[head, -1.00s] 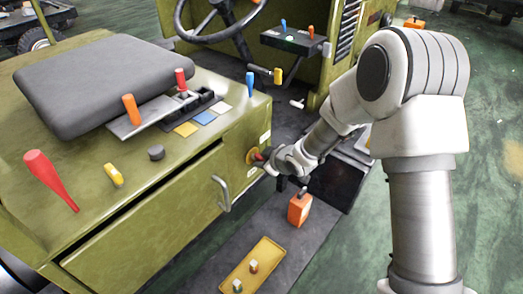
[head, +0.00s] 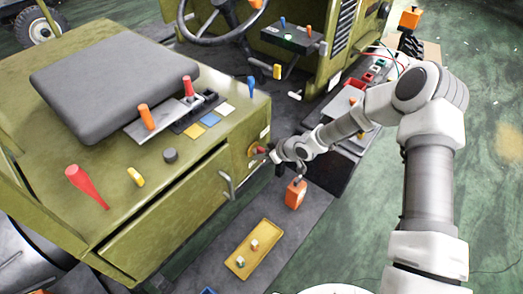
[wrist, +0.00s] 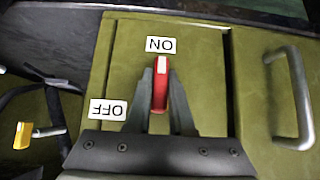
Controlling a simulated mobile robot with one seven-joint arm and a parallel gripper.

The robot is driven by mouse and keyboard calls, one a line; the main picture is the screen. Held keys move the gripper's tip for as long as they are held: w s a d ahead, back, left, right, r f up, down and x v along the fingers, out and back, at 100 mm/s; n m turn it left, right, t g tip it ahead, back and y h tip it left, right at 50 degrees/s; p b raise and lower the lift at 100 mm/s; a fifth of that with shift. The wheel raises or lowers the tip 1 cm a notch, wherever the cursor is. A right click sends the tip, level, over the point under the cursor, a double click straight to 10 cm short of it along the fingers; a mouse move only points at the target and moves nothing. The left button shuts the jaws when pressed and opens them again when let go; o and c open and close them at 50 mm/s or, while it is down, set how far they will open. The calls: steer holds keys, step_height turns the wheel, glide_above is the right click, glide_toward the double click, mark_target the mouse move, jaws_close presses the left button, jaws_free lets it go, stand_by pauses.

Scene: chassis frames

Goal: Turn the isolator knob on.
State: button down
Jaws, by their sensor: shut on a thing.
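The isolator knob is a red handle with a white tip (wrist: 160,85) on the green panel in the wrist view. Its white end points at the ON label (wrist: 160,45), which reads upside down. The OFF label (wrist: 108,110) is to the lower left. My gripper (wrist: 160,92) has one finger on each side of the red handle and is shut on it. In the head view the knob's red part (head: 260,150) shows on the cabinet's end face, with my gripper (head: 272,154) at it, partly hiding it.
A metal handle (wrist: 290,98) stands out right of the knob panel. In the head view an orange box (head: 296,194) stands below my wrist, and a yellow tray (head: 265,235) lies on the dark floor strip. Open green floor (head: 365,215) lies right.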

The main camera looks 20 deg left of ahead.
stand_by(0.4)
steer(key=c, duration=0.8)
jaws_free()
steer(key=p+v, duration=0.3)
steer(key=v, duration=1.4)
steer(key=shift+r, duration=0.2)
steer(key=shift+d, duration=0.15)
